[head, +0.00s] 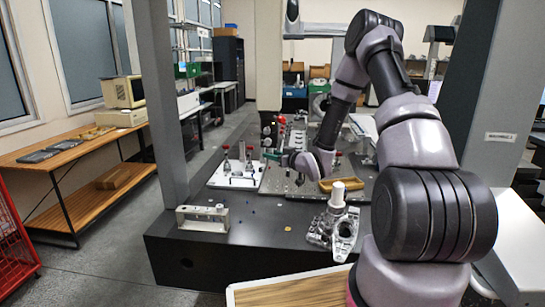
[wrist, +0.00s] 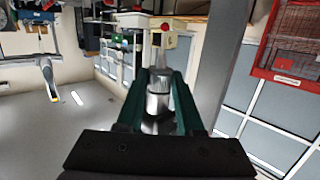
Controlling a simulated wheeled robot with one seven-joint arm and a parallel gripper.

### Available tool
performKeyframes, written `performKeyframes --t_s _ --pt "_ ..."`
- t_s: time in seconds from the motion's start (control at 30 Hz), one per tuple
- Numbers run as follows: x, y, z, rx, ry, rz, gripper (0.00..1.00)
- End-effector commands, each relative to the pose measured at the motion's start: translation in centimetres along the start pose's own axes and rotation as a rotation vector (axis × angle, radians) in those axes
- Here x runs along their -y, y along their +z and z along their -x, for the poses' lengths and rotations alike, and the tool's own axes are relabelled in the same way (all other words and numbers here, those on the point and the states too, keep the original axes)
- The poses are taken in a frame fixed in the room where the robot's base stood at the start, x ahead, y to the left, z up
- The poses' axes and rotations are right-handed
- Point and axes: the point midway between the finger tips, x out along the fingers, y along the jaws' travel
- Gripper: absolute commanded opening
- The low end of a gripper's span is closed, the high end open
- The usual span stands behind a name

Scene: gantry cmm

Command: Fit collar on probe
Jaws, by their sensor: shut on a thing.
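My gripper (head: 272,156) is over the machine's table beside a white rack, its green fingers pointing left in the head view. In the wrist view my gripper (wrist: 157,82) is shut on a shiny silver stepped cylindrical piece (wrist: 158,102); I cannot tell for sure whether this is the collar. Red-topped metal pieces (head: 226,158) stand on the white rack (head: 215,183). A grey vertical spindle (head: 292,12) hangs at the top of the head view; I cannot clearly make out a probe tip on it.
A yellow-brown tray (head: 341,184) lies right of my gripper. A metal casting (head: 345,235) with a white cylinder (head: 338,193) stands nearer. A metal block (head: 203,218) sits at the front left. Grey gantry columns (head: 165,105) flank the table. The dark front table area is mostly clear.

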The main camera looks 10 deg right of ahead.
Motion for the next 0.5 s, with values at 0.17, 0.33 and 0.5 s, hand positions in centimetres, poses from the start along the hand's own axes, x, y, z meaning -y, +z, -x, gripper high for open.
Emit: performKeyframes --t_s 0.17,0.33,0.5 --pt "-0.01 0.07 0.01 0.002 0.0 -0.001 0.0" --pt "-0.01 0.07 0.01 0.002 0.0 -0.001 0.71" --pt "-0.01 0.06 0.01 0.001 0.0 -0.001 0.71"
